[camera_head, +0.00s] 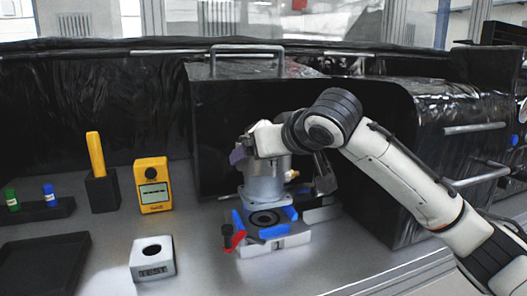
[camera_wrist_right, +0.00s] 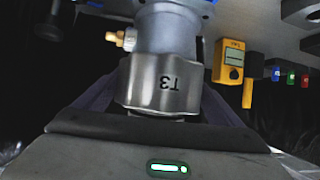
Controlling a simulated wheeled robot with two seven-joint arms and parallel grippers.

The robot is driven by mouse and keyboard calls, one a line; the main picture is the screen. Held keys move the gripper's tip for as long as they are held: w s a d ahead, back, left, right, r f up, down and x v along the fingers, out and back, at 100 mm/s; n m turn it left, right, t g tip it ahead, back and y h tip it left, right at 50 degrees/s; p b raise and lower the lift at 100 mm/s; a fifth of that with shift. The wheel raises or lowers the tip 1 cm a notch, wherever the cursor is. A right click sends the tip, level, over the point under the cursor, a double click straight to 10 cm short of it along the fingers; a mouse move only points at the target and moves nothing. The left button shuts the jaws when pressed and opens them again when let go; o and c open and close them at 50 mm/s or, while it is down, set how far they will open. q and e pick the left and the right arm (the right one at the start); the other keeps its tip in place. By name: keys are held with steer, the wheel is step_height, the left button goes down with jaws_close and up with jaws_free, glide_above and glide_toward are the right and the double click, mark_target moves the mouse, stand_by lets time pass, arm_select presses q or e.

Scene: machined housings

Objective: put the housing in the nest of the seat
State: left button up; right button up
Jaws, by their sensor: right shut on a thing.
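The housing (camera_head: 264,183) is a grey metal cylinder with a flange at its lower end and a brass fitting on its side. My right gripper (camera_head: 282,163) is shut on its upper part and holds it roughly upright. In the right wrist view, the housing (camera_wrist_right: 165,75) shows the mark T3 between the fingers. The seat (camera_head: 282,242) is a pale block with blue pieces and a dark round nest (camera_head: 264,218). The housing's flange appears just above and behind the nest; the exact gap cannot be told. My left gripper is not in view.
A red clamp piece with a black knob (camera_head: 227,231) is at the seat's left. A white block with a round hole (camera_head: 152,257), a yellow meter (camera_head: 153,185) and a black tray (camera_head: 42,266) stand left. A dark cabinet (camera_head: 215,130) stands close behind.

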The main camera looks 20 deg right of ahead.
mark_target(265, 176)
steer(key=shift+f, duration=2.35)
steer(key=o, duration=1.8)
steer(key=shift+f, duration=0.35)
steer(key=shift+o, duration=0.3)
steer(key=v, duration=1.2)
steer(key=shift+r+b, duration=0.1)
steer(key=shift+b, duration=0.3)
